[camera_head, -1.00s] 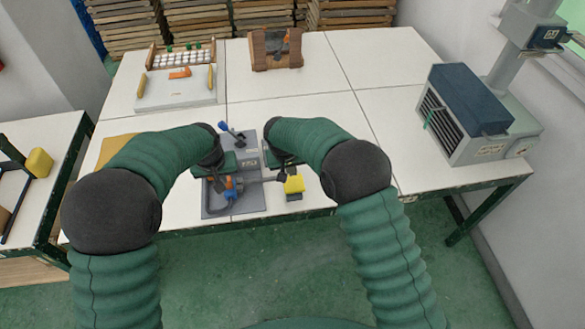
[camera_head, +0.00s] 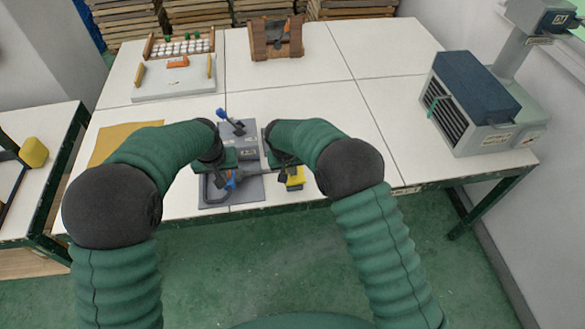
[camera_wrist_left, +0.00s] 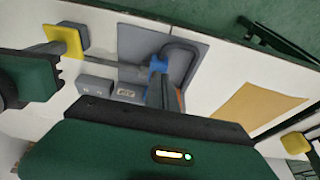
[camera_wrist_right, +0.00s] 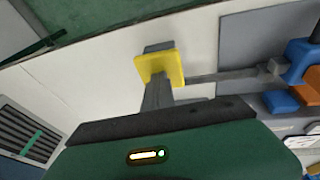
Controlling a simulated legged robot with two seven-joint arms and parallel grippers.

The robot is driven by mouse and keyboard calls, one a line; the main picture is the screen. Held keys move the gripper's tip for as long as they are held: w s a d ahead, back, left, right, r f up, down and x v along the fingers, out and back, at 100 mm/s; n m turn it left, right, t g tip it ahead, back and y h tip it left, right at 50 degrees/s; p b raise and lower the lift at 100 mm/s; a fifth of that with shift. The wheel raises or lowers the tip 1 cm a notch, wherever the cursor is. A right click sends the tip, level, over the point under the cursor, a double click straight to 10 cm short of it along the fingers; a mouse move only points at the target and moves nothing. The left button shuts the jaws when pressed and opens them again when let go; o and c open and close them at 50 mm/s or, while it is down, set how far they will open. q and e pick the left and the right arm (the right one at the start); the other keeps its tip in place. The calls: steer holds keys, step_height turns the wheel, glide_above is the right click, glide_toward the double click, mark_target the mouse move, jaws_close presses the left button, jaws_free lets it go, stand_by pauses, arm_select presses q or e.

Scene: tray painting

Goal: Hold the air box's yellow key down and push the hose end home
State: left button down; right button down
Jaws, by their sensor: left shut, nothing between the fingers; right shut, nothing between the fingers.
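The yellow key (camera_head: 297,181) sits right of the grey mat. In the right wrist view the yellow key (camera_wrist_right: 177,66) is a square plate, with my shut right gripper (camera_wrist_right: 158,82) overlapping it; pressing cannot be judged. My right gripper also shows in the head view (camera_head: 283,178). My left gripper (camera_wrist_left: 162,82) is shut and empty, its tips against or just over a blue fitting (camera_wrist_left: 158,64) beside a dark hose (camera_wrist_left: 188,48). The fitting is apart from the key, with a grey rod (camera_wrist_left: 115,67) between. Whether the hose end is seated is hidden.
A grey box (camera_head: 238,142) with a blue lever (camera_head: 224,115) stands behind the grey mat (camera_head: 250,192). A tan sheet (camera_head: 112,140) lies left. A vented machine (camera_head: 470,100) stands right. Clear white tabletop lies between it and my right arm.

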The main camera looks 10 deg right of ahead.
steer(key=shift+f, duration=0.75)
arm_select(q)
glide_above(231, 197)
steer(key=s, duration=0.2)
steer(key=shift+w+f, duration=0.15)
steer(key=shift+f, duration=5.2)
arm_select(e)
steer(key=shift+s, duration=0.1)
arm_select(q)
steer(key=shift+w, duration=2.85)
